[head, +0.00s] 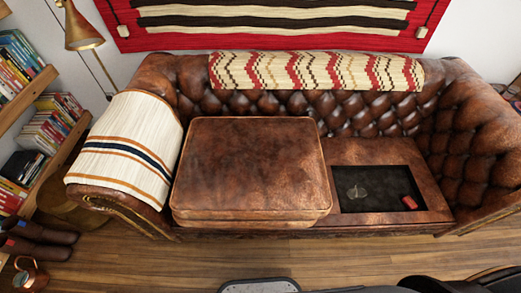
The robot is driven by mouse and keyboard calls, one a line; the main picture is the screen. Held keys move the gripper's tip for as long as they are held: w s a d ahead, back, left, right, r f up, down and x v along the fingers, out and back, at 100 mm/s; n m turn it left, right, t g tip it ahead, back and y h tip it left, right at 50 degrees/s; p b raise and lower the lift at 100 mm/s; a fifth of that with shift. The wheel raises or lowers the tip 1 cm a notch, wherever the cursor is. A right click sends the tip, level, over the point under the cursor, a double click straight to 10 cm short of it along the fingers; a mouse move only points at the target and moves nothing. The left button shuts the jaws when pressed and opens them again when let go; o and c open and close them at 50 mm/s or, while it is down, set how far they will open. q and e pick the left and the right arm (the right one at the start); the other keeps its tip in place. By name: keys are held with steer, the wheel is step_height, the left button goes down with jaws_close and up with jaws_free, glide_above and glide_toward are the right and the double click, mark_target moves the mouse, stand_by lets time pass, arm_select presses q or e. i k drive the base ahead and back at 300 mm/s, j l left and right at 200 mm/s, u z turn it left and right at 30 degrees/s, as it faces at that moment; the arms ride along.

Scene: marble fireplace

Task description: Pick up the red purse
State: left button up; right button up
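A small red item (409,202), which looks like the red purse, lies in the right part of a dark, recessed compartment (375,204) in the seat base of the brown leather sofa. A small, thin, pale item (357,192) lies left of it in the same compartment; I cannot tell what it is. A large brown leather seat cushion (252,165) sits on the sofa left of the compartment and leaves it uncovered. Neither of my grippers is in view.
The tufted sofa back (345,112) and right armrest (490,135) rise around the seat. A striped blanket (127,147) covers the left armrest. Bookshelves (38,130) and a brass lamp (80,28) stand at the left. Wooden floor (330,256) shows clear in front.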

mark_target(408, 201)
steer(key=z, duration=2)
steer(key=i+l+u, duration=0.15)
steer(key=u, duration=0.75)
steer(key=i+l+u, duration=0.2)
steer(key=l+u, duration=0.15)
steer(key=l, duration=0.65)
steer(key=l+u, duration=0.35)
steer(key=l, duration=0.7)
steer(key=i+l, duration=0.1)
steer(key=i, duration=0.2)
steer(key=i+l, duration=0.1)
steer(key=i, duration=0.15)
